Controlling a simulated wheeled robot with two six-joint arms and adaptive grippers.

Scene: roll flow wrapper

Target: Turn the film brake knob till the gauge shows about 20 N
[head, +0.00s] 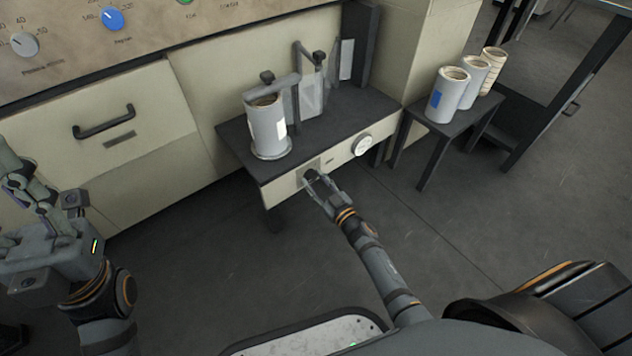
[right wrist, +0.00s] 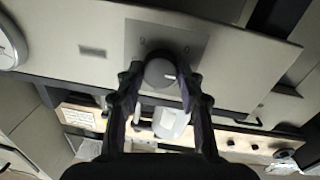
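The film brake knob (head: 312,174) is a small dark round knob on the front panel of the film stand. In the right wrist view the knob (right wrist: 161,73) shows a short white mark at its right side. My right gripper (head: 317,182) is at the knob, with one finger on each side; a narrow gap seems to remain in the right wrist view (right wrist: 163,82). The round white gauge (head: 363,145) sits to the right on the same panel; its reading is too small to make out. My left gripper (head: 45,190) is open and empty at the far left.
A film roll (head: 264,128) stands on the dark stand top (head: 345,125) above the panel. Several spare rolls (head: 449,96) stand on a side table (head: 440,122) to the right. A drawer handle (head: 104,121) and control knobs (head: 110,19) are on the machine at left. The floor in front is clear.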

